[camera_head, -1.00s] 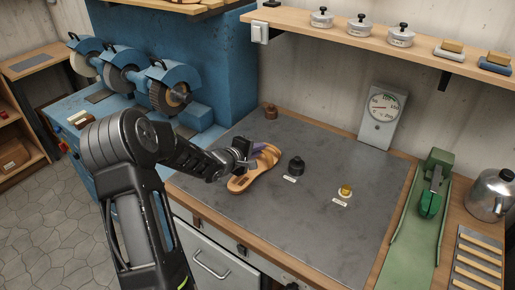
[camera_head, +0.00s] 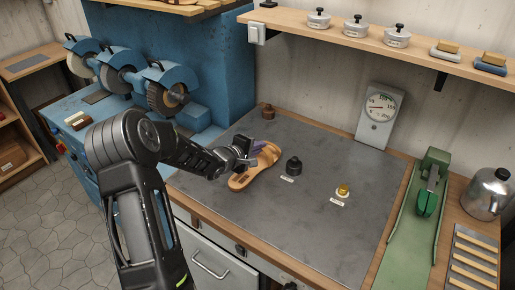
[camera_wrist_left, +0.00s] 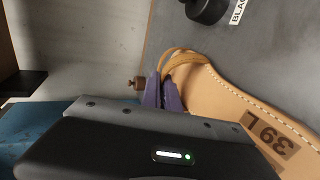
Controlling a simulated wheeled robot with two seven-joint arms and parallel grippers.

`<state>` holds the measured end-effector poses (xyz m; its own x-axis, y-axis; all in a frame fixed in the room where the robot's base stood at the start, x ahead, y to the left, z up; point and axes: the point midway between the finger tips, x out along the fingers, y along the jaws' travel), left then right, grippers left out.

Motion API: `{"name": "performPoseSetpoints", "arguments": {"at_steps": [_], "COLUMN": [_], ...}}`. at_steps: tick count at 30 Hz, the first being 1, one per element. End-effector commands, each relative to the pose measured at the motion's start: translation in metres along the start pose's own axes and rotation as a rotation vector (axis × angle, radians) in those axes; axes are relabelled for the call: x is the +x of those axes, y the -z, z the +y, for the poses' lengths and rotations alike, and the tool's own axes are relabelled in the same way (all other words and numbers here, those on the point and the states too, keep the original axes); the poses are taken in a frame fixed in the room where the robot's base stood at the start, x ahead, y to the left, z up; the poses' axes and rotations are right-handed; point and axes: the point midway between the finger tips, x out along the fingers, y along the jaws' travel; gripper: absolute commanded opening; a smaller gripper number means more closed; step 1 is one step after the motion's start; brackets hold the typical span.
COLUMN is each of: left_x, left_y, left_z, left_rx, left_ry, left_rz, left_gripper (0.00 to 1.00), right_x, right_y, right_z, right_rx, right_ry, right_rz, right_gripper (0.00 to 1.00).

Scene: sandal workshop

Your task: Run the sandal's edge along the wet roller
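The tan sandal (camera_head: 262,168) is low over the grey bench top, or on it; I cannot tell which. In the left wrist view its sole (camera_wrist_left: 225,95) bears the mark "39 L", and a thin strap loops at the fingers. My left gripper (camera_head: 252,150) is at the sandal's far end. Its purple fingers (camera_wrist_left: 163,93) are close together at the strap and look shut on it, though the wrist housing hides part of the grasp. A black pot (camera_head: 293,166) and a yellow-topped pot (camera_head: 343,191) stand to the right. I cannot pick out the wet roller for certain. My right gripper is not in view.
Blue wheel machines (camera_head: 165,90) stand at the back left. A dial gauge (camera_head: 378,112) leans at the back wall. A green tool (camera_head: 428,185) on a green track and a kettle (camera_head: 486,192) are at the right. The front of the grey bench top (camera_head: 290,230) is clear.

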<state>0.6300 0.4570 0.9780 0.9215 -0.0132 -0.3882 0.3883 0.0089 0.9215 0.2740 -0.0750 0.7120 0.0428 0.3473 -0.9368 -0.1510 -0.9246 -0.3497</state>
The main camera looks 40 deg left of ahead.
Motion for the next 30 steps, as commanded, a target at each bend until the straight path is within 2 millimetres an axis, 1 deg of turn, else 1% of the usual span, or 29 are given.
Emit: {"name": "performPoseSetpoints", "arguments": {"at_steps": [9, 30], "left_x": [0.0080, 0.0080], "left_y": [-0.0005, 0.0007], "left_z": [0.0044, 0.0049], "left_rx": [0.000, 0.001], "left_ry": [-0.002, -0.002], "left_rz": [0.000, -0.001], "left_gripper": [0.00, 0.00], "right_x": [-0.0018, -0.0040], "right_y": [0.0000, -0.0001], "right_z": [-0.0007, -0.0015], "right_rx": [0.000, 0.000], "right_ry": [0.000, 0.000], "right_rz": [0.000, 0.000], "right_gripper": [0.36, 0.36]}}
